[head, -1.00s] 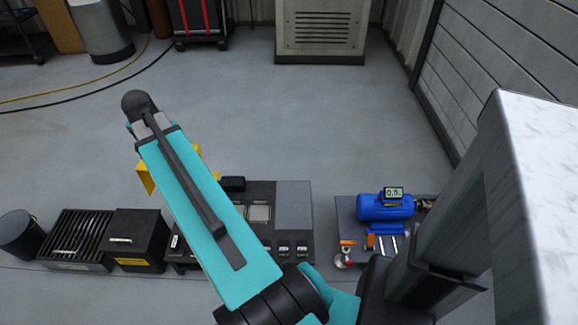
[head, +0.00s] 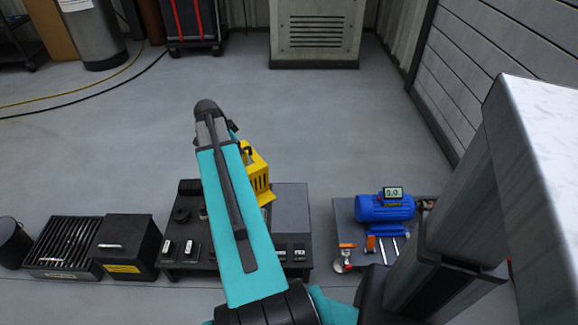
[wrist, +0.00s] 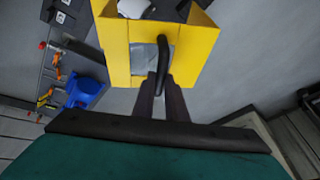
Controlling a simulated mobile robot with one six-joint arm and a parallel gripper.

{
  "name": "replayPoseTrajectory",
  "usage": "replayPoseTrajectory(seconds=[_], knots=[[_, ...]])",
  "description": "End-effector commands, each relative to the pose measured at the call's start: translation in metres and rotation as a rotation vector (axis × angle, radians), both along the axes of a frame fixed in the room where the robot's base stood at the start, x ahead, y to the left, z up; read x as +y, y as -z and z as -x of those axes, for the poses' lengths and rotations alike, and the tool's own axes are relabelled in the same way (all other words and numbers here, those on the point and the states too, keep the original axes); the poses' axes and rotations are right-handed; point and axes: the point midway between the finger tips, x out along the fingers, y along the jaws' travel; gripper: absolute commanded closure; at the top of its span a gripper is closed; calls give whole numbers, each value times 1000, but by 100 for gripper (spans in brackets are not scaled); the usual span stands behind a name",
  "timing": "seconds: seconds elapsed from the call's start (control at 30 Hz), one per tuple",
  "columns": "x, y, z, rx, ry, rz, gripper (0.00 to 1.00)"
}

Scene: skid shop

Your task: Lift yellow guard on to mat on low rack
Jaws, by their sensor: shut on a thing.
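The yellow guard (head: 258,177) is in the air in the head view, to the right of my forearm. It also shows in the wrist view as a yellow open box with a black handle (wrist: 193,52). My gripper (wrist: 162,88) is shut on that handle; in the head view my arm mostly hides the gripper. The dark low rack (head: 185,262) stands on the floor below, partly covered by my arm. A plain grey area (head: 291,208) on its right part looks like the mat, but I cannot tell for sure.
Small blocks and parts sit on the rack's left and front. A black box (head: 127,245) and a slatted tray (head: 65,243) stand to its left. A blue tank (head: 384,208) on another low stand is to the right.

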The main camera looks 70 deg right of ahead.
Motion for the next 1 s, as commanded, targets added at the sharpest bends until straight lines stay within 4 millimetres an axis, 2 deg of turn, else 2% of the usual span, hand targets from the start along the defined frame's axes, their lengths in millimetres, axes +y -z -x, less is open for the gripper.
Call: replayPoseTrajectory(seconds=[0.03,0.2,0.6,0.8,1.0], knots=[[-11,10,11,1,42,1,100],[-36,34,49,2,187,0,100],[-84,86,138,3,503,-1,100],[-93,99,163,2,584,-3,100],[-94,101,168,2,603,-2,100]])
